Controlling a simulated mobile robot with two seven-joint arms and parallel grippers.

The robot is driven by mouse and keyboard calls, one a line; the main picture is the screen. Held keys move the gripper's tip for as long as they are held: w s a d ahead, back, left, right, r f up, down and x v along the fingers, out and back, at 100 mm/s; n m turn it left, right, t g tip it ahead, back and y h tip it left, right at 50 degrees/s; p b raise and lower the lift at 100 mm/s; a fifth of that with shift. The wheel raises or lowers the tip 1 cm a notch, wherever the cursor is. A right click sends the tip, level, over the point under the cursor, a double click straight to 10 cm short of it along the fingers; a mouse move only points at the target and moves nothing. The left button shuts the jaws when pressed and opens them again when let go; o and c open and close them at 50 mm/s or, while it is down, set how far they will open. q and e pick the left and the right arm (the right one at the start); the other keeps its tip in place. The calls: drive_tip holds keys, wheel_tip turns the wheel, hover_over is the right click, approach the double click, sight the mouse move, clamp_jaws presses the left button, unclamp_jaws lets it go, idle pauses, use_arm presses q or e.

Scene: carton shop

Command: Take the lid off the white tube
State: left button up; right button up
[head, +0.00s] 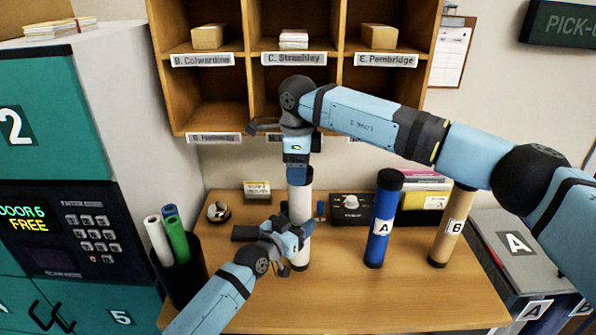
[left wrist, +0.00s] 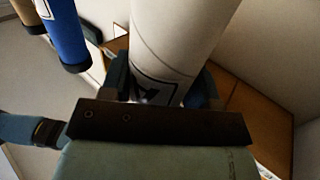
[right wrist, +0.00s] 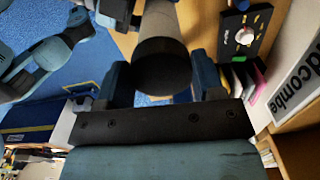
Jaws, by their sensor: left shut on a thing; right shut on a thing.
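The white tube (head: 300,206) stands upright on the wooden desk. My left gripper (head: 298,232) is shut around its lower half; in the left wrist view the tube (left wrist: 182,40) runs up between the fingers, over a partly covered label. My right gripper (head: 298,170) points down at the tube's top. In the right wrist view the black lid (right wrist: 163,70) is between its fingers, with the tube's pale body (right wrist: 160,20) directly beyond it. The lid looks in line with the tube; I cannot tell whether there is any gap. In the head view my right gripper hides the lid.
A blue tube (head: 381,222) labelled A and a brown tube (head: 450,225) labelled B stand to the right. A black bin (head: 187,285) with rolled tubes is at the left. Pigeonholes (head: 250,45) rise behind. The front right desk is clear.

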drive_tip(key=shift+r, duration=0.35)
drive_tip(key=shift+r, duration=2)
use_arm(q)
drive_tip(key=o, duration=1.4)
